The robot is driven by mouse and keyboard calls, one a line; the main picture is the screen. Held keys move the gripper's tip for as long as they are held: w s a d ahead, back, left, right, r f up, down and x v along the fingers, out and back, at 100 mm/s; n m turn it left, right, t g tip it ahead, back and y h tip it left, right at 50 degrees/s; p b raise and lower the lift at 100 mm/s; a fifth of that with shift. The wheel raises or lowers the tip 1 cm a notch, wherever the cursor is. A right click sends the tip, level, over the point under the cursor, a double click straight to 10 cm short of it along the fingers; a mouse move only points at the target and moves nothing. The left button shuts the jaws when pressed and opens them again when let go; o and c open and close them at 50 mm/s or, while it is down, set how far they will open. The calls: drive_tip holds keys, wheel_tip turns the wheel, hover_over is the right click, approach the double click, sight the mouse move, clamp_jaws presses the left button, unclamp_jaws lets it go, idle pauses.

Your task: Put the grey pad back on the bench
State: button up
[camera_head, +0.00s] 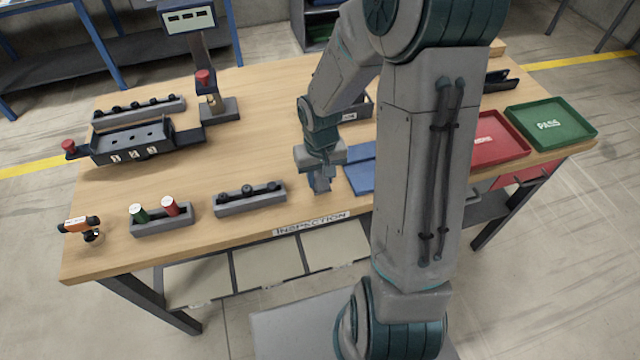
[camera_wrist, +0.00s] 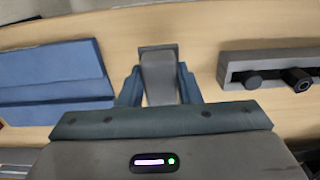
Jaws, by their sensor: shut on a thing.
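My gripper (camera_head: 318,176) is low over the front middle of the wooden bench (camera_head: 255,150), pointing down. In the wrist view its two blue fingers (camera_wrist: 159,88) are shut on the grey pad (camera_wrist: 158,65), which sticks out beyond the fingertips. The pad (camera_head: 321,186) shows only as a small grey piece below my gripper in the head view. Bare wood lies around it. I cannot tell whether the pad touches the bench.
A grey holder with dark knobs (camera_head: 250,198) stands left of my gripper, and a blue mat (camera_head: 361,170) lies close on its right. A holder with green and red cylinders (camera_head: 163,219) is farther left. Red (camera_head: 497,138) and green (camera_head: 550,123) trays are at the right.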

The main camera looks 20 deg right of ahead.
sight(320, 186)
drive_tip(key=shift+f, duration=2)
drive_tip(key=shift+f, duration=0.3)
drive_tip(key=o, duration=1.1)
drive_tip(key=shift+r, duration=0.1)
drive_tip(key=shift+c, duration=0.2)
drive_tip(key=shift+r, duration=0.15)
drive_tip(key=shift+w+r, duration=0.1)
drive_tip(key=shift+r, duration=0.5)
wheel_tip(320, 186, up, 11)
drive_tip(key=shift+f+b, duration=0.1)
drive_tip(key=shift+b, duration=0.2)
drive_tip(key=s+r+t, duration=0.3)
drive_tip(key=s+r, duration=0.9)
drive_tip(key=s, duration=0.2)
drive_tip(key=shift+r+t, duration=0.2)
drive_tip(key=shift+t, duration=0.2)
